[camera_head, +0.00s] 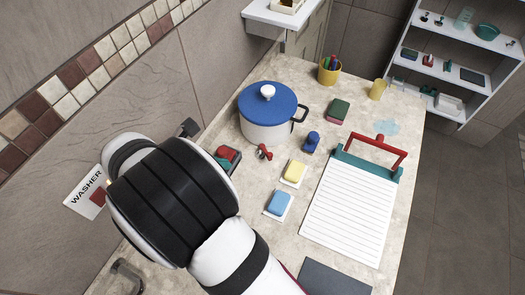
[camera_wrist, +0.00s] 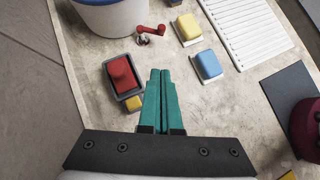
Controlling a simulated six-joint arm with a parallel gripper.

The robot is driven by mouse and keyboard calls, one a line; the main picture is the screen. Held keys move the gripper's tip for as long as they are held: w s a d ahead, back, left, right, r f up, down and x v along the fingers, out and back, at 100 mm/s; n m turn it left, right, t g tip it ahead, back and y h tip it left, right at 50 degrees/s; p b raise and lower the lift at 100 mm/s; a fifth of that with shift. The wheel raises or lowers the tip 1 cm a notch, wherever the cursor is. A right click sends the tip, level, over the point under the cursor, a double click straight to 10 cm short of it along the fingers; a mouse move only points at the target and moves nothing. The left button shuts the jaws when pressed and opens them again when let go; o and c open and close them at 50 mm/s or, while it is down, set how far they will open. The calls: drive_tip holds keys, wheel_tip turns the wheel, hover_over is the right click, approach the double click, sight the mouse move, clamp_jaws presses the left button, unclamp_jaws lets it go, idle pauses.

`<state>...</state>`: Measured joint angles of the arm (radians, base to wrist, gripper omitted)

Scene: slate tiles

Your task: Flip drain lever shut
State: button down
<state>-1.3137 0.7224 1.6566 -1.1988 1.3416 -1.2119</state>
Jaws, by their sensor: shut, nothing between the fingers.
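A small red lever (camera_head: 264,152) on a silver fitting stands on the stone counter in front of the blue-lidded pot; it looks like the drain lever. In the wrist view the red lever (camera_wrist: 151,30) lies near the top, its arm pointing right from the fitting. My gripper (camera_wrist: 160,72) shows in the wrist view with its teal fingers together and nothing between them. The lever is beyond the fingertips, apart from them. In the head view my arm hides the fingers.
A red block in a dark grey housing (camera_wrist: 133,93) sits just left of my fingertips. The blue-lidded pot (camera_head: 265,125), yellow sponge (camera_head: 294,172), blue sponge (camera_head: 278,203) and white ribbed board (camera_head: 345,215) stand around the lever. Bare counter separates the fingers from the lever.

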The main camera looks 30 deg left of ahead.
approach(266, 151)
drive_tip(key=f, duration=0.1)
drive_tip(key=s+d+f, duration=0.1)
drive_tip(key=s+f, duration=0.1)
drive_tip(key=shift+s+d+f, duration=0.1)
drive_tip(key=shift+d+f, duration=0.3)
drive_tip(key=shift+w+d, duration=0.3)
drive_tip(key=shift+w, duration=0.3)
drive_tip(key=shift+w+d, duration=0.3)
drive_tip(key=shift+w, duration=0.25)
drive_tip(key=shift+w+d, duration=0.25)
drive_tip(key=shift+w, duration=0.25)
